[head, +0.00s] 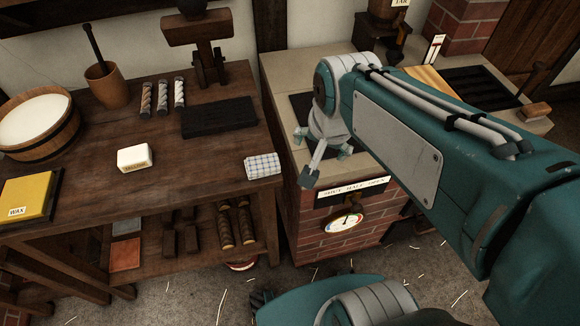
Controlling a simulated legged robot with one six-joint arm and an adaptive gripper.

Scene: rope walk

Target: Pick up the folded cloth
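The folded cloth (263,166) is a small white piece with a dark check pattern. It lies flat near the right front corner of the wooden workbench (190,196). My gripper (316,164) hangs from my teal arm to the right of the cloth, over the brick stove's near left part. It is apart from the cloth. Its grey fingers are spread and nothing shows between them. The cloth is in full view.
A dark block (219,118) lies behind the cloth. A white block labelled tallow (135,159) and a yellow wax block (27,197) lie to the left. The brick stove (345,240) with a dial stands right of the bench. Bare bench top surrounds the cloth.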

